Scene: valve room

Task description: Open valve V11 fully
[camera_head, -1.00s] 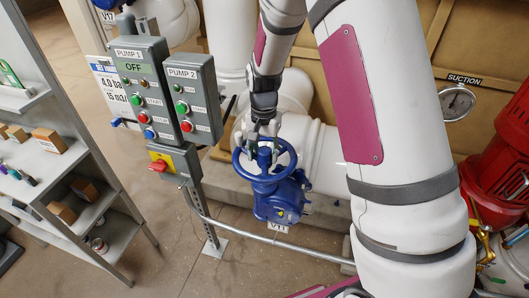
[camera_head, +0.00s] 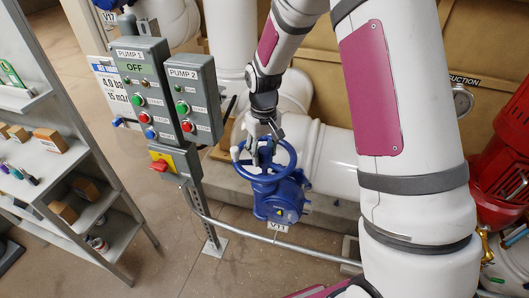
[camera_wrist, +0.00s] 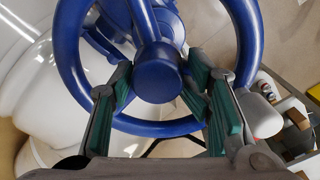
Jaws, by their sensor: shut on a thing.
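Valve V11 is a blue valve (camera_head: 280,200) with a round blue handwheel (camera_head: 284,178), and its white V11 tag (camera_head: 278,228) hangs below. My gripper (camera_head: 256,150) reaches down onto the handwheel from above. In the wrist view the handwheel's hub (camera_wrist: 157,73) and rim (camera_wrist: 72,60) fill the upper middle. The green-padded fingers of my gripper (camera_wrist: 160,90) lie on either side of the hub, over the near part of the wheel. My gripper is shut on the handwheel; the exact contact is partly hidden.
The PUMP 1 box (camera_head: 141,90), PUMP 2 box (camera_head: 193,103) and a red-handled switch (camera_head: 172,162) stand on a post left of the valve. A grey conduit (camera_head: 235,226) runs low in front. Shelves (camera_head: 60,170) stand left. White pipes (camera_head: 328,155) lie behind, red equipment (camera_head: 502,160) right.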

